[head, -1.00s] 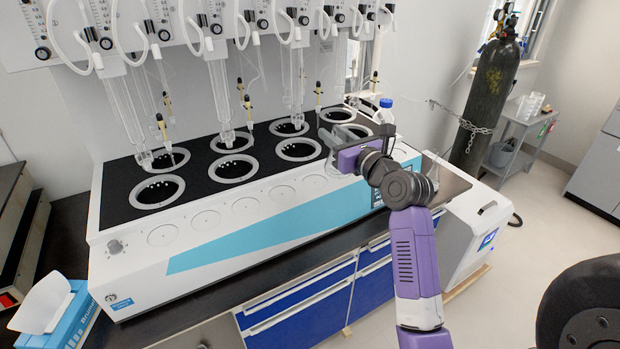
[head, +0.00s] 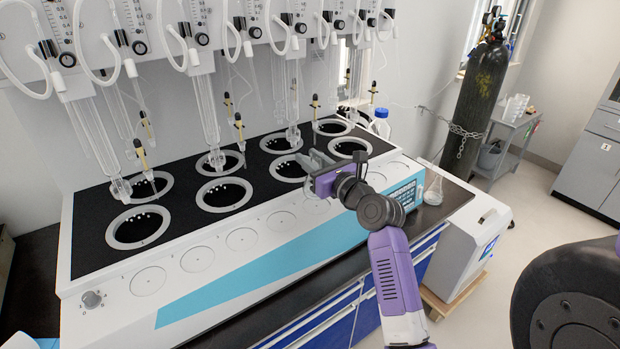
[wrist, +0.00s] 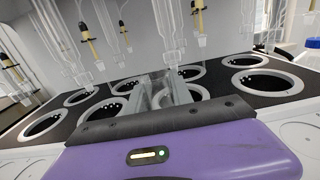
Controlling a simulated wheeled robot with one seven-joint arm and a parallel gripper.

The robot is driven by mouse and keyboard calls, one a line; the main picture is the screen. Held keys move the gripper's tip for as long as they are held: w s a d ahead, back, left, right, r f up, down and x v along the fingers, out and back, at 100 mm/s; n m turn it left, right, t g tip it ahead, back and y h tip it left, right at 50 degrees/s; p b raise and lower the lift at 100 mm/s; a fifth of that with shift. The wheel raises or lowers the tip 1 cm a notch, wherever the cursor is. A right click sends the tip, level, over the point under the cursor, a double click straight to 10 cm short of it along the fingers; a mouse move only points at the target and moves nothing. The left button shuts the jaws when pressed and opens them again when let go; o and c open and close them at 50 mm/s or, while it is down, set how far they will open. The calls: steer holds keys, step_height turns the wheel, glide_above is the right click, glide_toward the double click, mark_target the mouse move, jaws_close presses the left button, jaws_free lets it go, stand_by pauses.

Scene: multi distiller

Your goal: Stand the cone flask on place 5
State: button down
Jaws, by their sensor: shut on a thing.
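My gripper (head: 312,160) is over the front right part of the white distiller (head: 110,265), shut on clear glass that I take to be the cone flask (head: 317,188). The flask is faint and mostly hidden by the gripper. In the wrist view my gripper (wrist: 163,88) shows its two grey fingers close together, with clear glass hard to make out between them. Round flat places line the distiller's front ledge, such as one at the left (head: 148,280). The flask is at the right part of this row; whether it touches the ledge I cannot tell.
Another clear cone flask (head: 433,190) stands on the dark bench right of the distiller. Black wells with grey rings (head: 224,195) fill its top, with glass tubes (head: 204,110) hanging above. A blue-capped bottle (head: 380,123) stands behind. A gas cylinder (head: 482,95) stands at the back right.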

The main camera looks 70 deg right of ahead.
steer(key=shift+f+b, duration=0.45)
steer(key=shift+f, duration=1.65)
steer(key=c, duration=1.1)
jaws_free()
steer(key=shift+f, duration=0.1)
